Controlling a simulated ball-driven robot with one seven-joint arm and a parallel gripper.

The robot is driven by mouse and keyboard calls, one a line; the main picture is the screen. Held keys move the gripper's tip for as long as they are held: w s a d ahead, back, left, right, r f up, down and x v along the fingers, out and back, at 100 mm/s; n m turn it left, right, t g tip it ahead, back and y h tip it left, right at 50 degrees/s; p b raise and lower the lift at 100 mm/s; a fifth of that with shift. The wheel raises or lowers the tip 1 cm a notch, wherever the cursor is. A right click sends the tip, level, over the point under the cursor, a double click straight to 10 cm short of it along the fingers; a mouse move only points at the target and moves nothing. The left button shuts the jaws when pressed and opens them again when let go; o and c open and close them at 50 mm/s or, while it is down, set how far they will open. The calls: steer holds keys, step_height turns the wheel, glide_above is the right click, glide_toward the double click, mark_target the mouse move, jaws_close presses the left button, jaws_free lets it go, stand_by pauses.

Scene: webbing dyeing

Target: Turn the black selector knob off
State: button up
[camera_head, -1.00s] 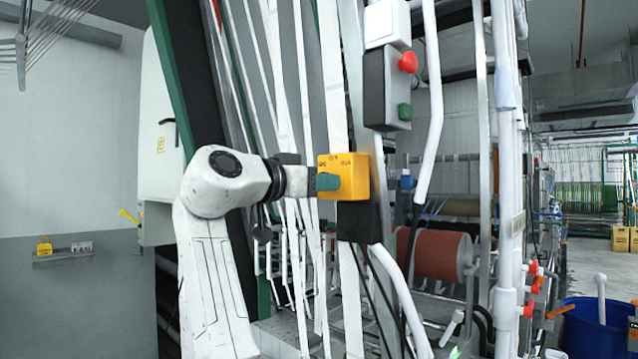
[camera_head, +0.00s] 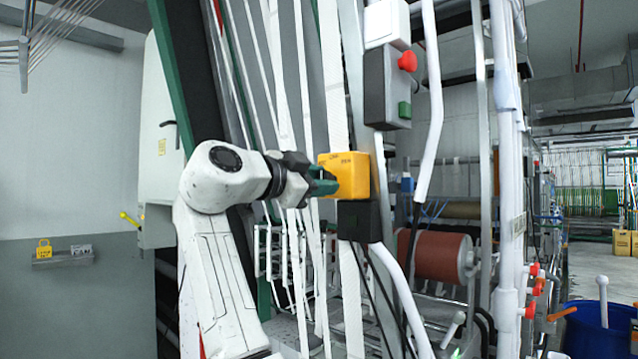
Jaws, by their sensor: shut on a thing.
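A yellow switch box (camera_head: 355,176) with small dark lettering along its top edge is fixed to the upright of the machine. My gripper (camera_head: 326,182), with dark green fingers, reaches in from the left and is shut at the front face of the box. The black selector knob is hidden between the fingers, so I cannot see which way it points. My gripper is rolled, with its two fingers showing one above the other at a slant.
Above the yellow box is a grey control box (camera_head: 387,88) with a red button (camera_head: 407,62) and a green button (camera_head: 404,110). White webbing straps hang behind my arm. White pipes and a red-brown roller (camera_head: 438,254) are at the right.

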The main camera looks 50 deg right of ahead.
steer(key=shift+m, duration=0.4)
steer(key=o, duration=1)
steer(key=shift+o, duration=0.2)
steer(key=a+b, duration=0.2)
steer(key=a, duration=0.9)
steer(key=shift+s+b, duration=0.15)
steer(key=shift+b, duration=0.25)
